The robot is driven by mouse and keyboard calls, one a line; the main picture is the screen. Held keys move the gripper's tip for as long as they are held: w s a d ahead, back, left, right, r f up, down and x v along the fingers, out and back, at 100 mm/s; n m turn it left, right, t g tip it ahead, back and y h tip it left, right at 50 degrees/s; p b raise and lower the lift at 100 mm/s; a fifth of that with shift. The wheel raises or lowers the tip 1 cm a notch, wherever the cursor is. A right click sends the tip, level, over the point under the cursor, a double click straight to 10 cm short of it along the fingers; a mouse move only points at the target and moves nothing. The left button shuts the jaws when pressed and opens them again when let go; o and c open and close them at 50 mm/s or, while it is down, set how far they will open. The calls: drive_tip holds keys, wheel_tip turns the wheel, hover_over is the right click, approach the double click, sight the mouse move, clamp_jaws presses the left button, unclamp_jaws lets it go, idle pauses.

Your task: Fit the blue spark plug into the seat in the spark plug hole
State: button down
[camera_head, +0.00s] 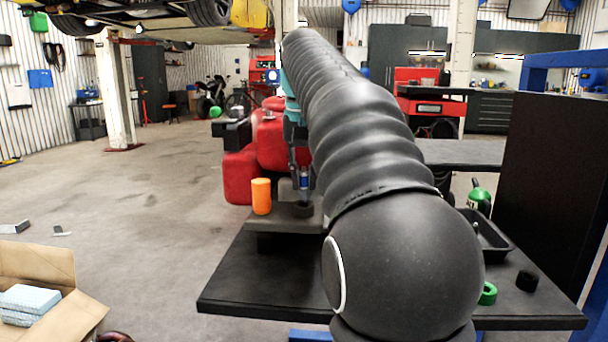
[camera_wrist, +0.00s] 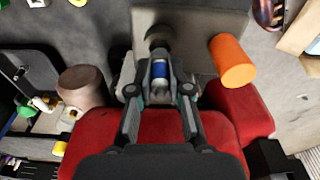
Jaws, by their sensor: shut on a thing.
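My gripper (camera_wrist: 160,92) is shut on the blue spark plug (camera_wrist: 160,70), which has a blue band and a pale metal part. In the head view the blue spark plug (camera_head: 304,180) is upright, between the fingertips of my gripper (camera_head: 303,168). Its lower end is at a dark round seat (camera_head: 297,210) on a grey block (camera_head: 285,226). The dark round seat also shows in the wrist view (camera_wrist: 158,38), just beyond the plug. I cannot tell whether the plug's tip is inside the hole or only above it.
An orange cylinder (camera_head: 261,196) stands on the grey block, left of the plug. Red canisters (camera_head: 240,175) are behind. The black table (camera_head: 240,285) holds a black tray (camera_head: 487,232), a green ring (camera_head: 488,293) and a black ring (camera_head: 527,281). My arm hides the table's middle.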

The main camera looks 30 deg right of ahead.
sight(303, 168)
drive_tip(key=shift+f+b, duration=0.45)
drive_tip(key=shift+f, duration=0.5)
drive_tip(key=c, duration=1)
unclamp_jaws()
drive_tip(key=shift+r, duration=0.1)
drive_tip(key=shift+s+a+r, duration=0.1)
drive_tip(key=shift+s+r, duration=0.05)
drive_tip(key=shift+r, duration=1.05)
drive_tip(key=shift+s+a+r, duration=0.1)
drive_tip(key=shift+r, duration=1.15)
drive_tip(key=shift+s+a+r, duration=0.1)
drive_tip(key=shift+s+r, duration=0.05)
drive_tip(key=shift+r, duration=1.05)
